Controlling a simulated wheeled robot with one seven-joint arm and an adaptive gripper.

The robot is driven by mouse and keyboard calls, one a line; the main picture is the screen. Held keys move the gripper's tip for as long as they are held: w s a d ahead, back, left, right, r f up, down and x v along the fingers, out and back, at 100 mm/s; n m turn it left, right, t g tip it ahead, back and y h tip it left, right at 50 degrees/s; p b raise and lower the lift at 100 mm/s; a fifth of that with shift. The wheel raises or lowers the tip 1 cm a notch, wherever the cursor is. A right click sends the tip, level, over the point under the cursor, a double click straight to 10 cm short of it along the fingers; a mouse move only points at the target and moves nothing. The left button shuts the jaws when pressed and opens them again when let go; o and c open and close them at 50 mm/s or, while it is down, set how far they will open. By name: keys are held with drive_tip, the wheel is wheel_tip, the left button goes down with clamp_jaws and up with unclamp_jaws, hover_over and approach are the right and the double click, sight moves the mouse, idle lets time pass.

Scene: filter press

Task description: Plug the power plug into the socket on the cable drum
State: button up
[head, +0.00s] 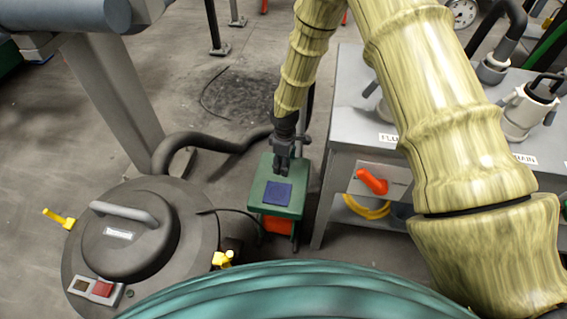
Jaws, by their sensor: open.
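My gripper (282,171) points down just above the far part of a small green-topped stand (293,211). It is open, and I see nothing held in it. A dark blue square (277,193) lies on the green top, close in front of the fingers. Under the top an orange part (277,225) shows; I cannot tell whether it is the cable drum. I cannot make out the power plug or a socket. A thin black cable (236,211) runs from the vacuum cleaner toward the stand, and its end is hidden or too small to tell.
A round grey vacuum cleaner (175,214) with yellow latches stands left of the stand, its thick black hose (200,138) behind. A grey bench (345,127) with pipe fittings and an orange handle (372,181) stands close on the right. Open floor (190,90) lies behind.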

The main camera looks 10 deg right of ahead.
drive_tip(key=c, duration=1)
drive_tip(key=shift+r, duration=0.1)
drive_tip(key=shift+c, duration=0.2)
wheel_tip(320, 180, up, 10)
drive_tip(key=shift+p, duration=1.05)
drive_tip(key=s+a+r+m, duration=0.3)
drive_tip(key=r+m, duration=0.2)
drive_tip(key=r, duration=0.2)
drive_tip(key=s+a+r+m, duration=0.3)
drive_tip(key=a+r+m, duration=0.1)
drive_tip(key=r+m, duration=0.2)
drive_tip(key=shift+r+m, duration=0.3)
drive_tip(key=shift+r, duration=0.6)
drive_tip(key=shift+s+a, duration=0.15)
